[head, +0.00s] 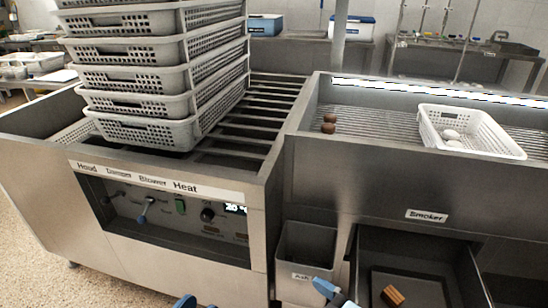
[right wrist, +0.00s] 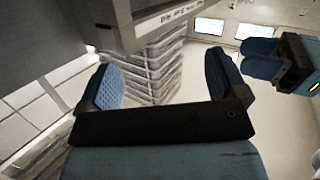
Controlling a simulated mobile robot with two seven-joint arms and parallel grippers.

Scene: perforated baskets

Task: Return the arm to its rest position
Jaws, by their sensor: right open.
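My right gripper (right wrist: 160,64) is open in the right wrist view, with its two blue fingers wide apart and nothing between them. A second gripper with blue fingers, my left one (right wrist: 262,58), shows at the right of that view. Its fingers look close together, but I cannot tell whether they are shut. In the head view only small blue parts of my grippers show at the bottom edge, in front of the metal counter. Neither gripper is seen touching anything.
A stack of grey perforated baskets (head: 145,77) stands on the left rack. A metal bin (head: 305,252) and an open drawer (head: 425,288) holding a brown block are below.

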